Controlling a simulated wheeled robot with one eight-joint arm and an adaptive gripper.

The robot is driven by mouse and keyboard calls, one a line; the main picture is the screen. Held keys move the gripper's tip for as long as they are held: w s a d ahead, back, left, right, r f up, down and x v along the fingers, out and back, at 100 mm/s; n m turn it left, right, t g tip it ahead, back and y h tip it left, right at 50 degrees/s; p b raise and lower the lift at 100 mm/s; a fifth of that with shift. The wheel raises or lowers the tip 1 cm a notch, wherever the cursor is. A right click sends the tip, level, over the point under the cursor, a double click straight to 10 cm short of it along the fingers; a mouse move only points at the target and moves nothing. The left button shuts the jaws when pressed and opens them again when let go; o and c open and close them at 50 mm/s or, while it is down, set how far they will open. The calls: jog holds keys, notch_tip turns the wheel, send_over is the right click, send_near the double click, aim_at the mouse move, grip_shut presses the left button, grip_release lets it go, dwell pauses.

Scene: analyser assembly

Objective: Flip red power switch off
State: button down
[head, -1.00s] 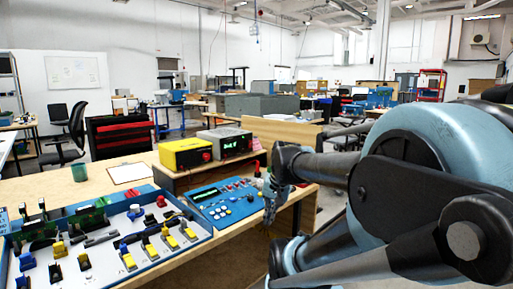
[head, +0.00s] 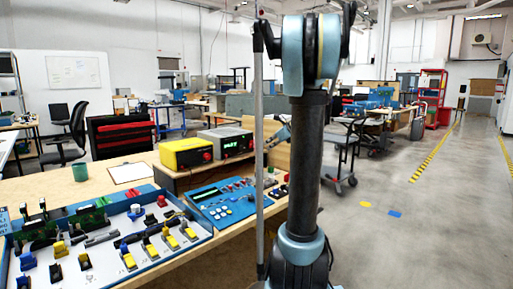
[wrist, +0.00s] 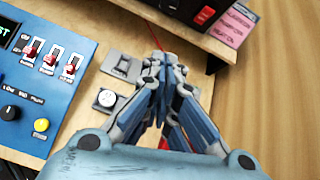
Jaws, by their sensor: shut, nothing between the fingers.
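In the wrist view my gripper (wrist: 163,62) is shut and empty, its fingertips together over the bench beside the small grey plates. In the head view it shows small and partly hidden behind my arm. A blue control panel (wrist: 40,95) at the left carries red toggle switches (wrist: 52,57). A red part (wrist: 206,15) sits on a dark unit at the top, up and right of the fingertips. Which red part is the power switch I cannot tell. A bit of red behind the fingers is mostly hidden. The blue panel also shows in the head view (head: 222,206).
A yellow box (head: 186,153) and a grey display unit (head: 228,141) stand on the shelf. Open floor lies right.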

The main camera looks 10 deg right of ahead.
jog(key=w+d+m, duration=0.2)
jog(key=w+d+r+t, duration=0.1)
jog(key=w, duration=0.1)
jog(key=shift+m, duration=0.4)
jog(key=shift+w+a, duration=0.1)
send_near(251, 147)
notch_tip(251, 147, down, 3)
jog(key=w+a, duration=0.2)
jog(key=shift+w+a+r, duration=0.15)
jog(key=shift+w+a, duration=0.1)
jog(key=shift+w, duration=0.35)
